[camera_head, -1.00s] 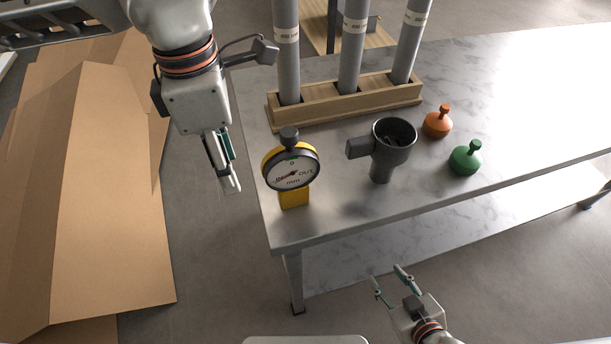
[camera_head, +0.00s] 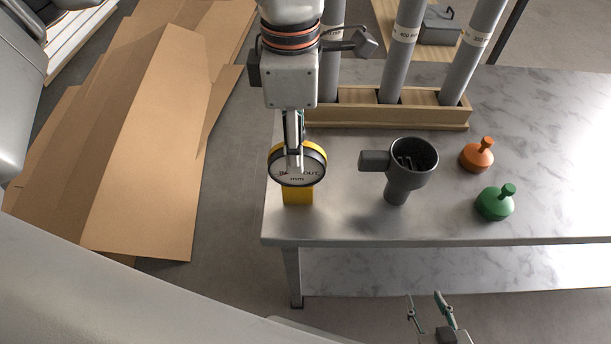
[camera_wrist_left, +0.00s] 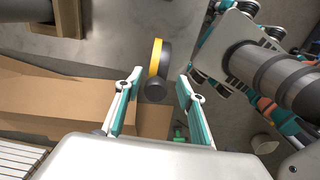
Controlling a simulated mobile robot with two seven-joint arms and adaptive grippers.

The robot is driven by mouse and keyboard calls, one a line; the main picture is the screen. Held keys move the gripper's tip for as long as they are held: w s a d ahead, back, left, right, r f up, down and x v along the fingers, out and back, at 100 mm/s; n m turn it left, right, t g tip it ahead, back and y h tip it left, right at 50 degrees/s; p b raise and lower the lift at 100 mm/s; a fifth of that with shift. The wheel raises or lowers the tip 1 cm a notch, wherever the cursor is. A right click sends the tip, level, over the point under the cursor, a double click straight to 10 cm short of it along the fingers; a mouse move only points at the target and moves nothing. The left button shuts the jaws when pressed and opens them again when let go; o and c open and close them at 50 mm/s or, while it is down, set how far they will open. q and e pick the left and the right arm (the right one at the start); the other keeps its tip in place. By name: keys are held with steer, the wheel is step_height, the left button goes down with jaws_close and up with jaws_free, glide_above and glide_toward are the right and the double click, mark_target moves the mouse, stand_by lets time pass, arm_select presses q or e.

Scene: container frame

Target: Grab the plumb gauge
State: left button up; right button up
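The plumb gauge (camera_head: 297,176) is a round dial with a yellow and black rim and a yellow block below it. It stands near the left end of the marble-topped table. In the head view my left gripper (camera_head: 293,150) is over the gauge and hides its top and part of its dial. In the left wrist view the gauge (camera_wrist_left: 158,60) shows edge-on, its dark knob between the spread fingers of my left gripper (camera_wrist_left: 160,80). I see no finger closed on it. My right gripper (camera_head: 426,303) is open and empty in front of the table.
A grey funnel-like holder (camera_head: 408,178) stands right of the gauge. An orange weight (camera_head: 476,157) and a green weight (camera_head: 495,204) stand farther right. A wooden rack (camera_head: 350,114) with grey tubes is behind. Cardboard (camera_head: 150,150) lies on the floor at left.

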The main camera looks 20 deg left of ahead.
arm_select(q)
steer(key=f, duration=0.7)
steer(key=shift+w+f+b, duration=0.25)
steer(key=shift+b, duration=0.15)
jaws_close()
